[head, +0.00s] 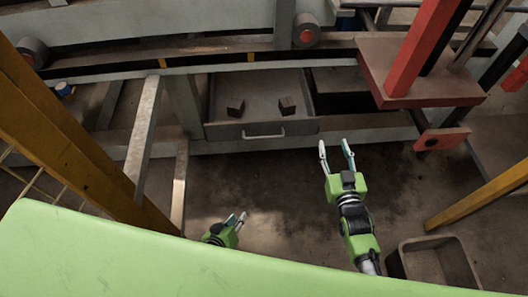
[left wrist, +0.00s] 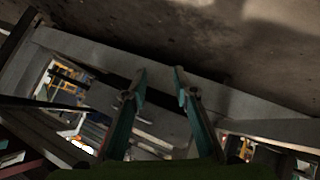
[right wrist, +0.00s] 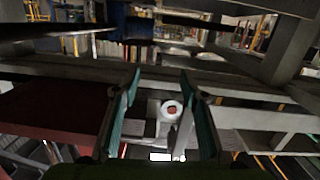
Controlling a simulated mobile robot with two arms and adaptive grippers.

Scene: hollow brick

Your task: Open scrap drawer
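The scrap drawer (head: 225,131) is in the middle of the head view, under the machine frame. Its inside shows from above, so it stands at least partly out. Two small brown blocks (head: 235,107) (head: 287,106) lie in it. A pale bar handle (head: 263,135) is on its front. My right gripper (head: 336,148) is open and empty, right of and a little below the handle, apart from it. Its spread fingers also show in the right wrist view (right wrist: 160,80). My left gripper (head: 238,218) is lower, well short of the drawer; the left wrist view (left wrist: 160,75) shows it open and empty.
A red post on a brown plate (head: 385,75) stands right of the drawer. A grey beam (head: 145,135) and a yellow post (head: 80,155) are at left. An empty open bin (head: 405,268) is at lower right. The floor (head: 280,180) before the drawer is clear.

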